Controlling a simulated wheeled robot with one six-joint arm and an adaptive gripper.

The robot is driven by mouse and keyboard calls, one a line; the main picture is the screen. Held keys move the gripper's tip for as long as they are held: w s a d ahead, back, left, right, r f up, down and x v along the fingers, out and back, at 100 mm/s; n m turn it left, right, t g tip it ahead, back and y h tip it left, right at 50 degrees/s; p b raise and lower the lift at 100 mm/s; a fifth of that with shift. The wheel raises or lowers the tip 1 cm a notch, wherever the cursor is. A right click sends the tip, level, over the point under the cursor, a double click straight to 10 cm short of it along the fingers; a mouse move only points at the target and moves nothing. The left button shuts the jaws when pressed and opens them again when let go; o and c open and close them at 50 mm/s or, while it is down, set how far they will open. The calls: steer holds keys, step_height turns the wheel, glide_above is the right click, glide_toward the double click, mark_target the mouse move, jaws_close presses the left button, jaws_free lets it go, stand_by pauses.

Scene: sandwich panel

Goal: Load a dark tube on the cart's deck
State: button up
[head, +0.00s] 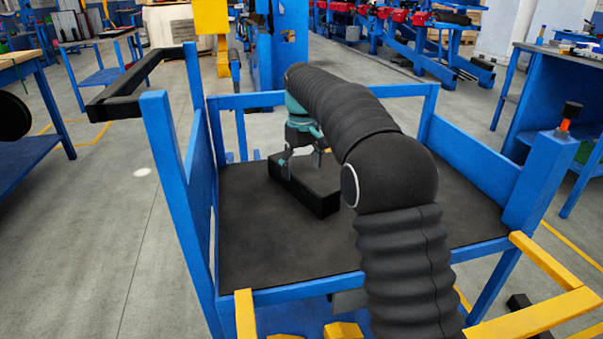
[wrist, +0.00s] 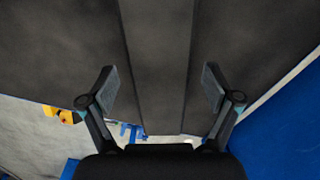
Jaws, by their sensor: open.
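A dark rectangular tube (head: 318,196) lies on the dark deck (head: 262,245) of the blue cart, in the left-middle part of the deck. My gripper (head: 304,157) is over the tube's far end, fingers pointing down. In the wrist view the tube (wrist: 158,60) runs up the middle of the picture, between the two spread fingers of my gripper (wrist: 159,88). The fingers stand apart from the tube's sides, with a gap on each side. My arm hides part of the deck on the right in the head view.
The cart's blue posts and rails (head: 168,160) rise around the deck, with a black handle bar (head: 140,84) at left. Yellow rails (head: 545,262) stand at the near right. A blue workbench (head: 560,85) is at right. The deck's front left is bare.

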mark_target(303, 172)
step_height(303, 172, up, 10)
steer(key=p, duration=0.2)
steer(key=shift+r, duration=0.15)
steer(key=s+d+r+m+t, duration=0.1)
steer(key=s+d+r+m, duration=0.1)
steer(key=s+d, duration=0.5)
steer(key=s+d+r+m+t, duration=0.25)
steer(key=s+d, duration=0.25)
steer(key=s, duration=0.5)
steer(key=s+d+f+m+t, duration=0.1)
steer(key=s+d+f, duration=0.2)
steer(key=s+f, duration=0.3)
steer(key=s+d+f+m+t, duration=0.1)
steer(key=s+d+f, duration=0.3)
steer(key=s, duration=1.1)
step_height(303, 172, down, 3)
steer(key=shift+s+d+r+m, duration=0.15)
steer(key=shift+d+m, duration=0.1)
steer(key=shift+m, duration=0.3)
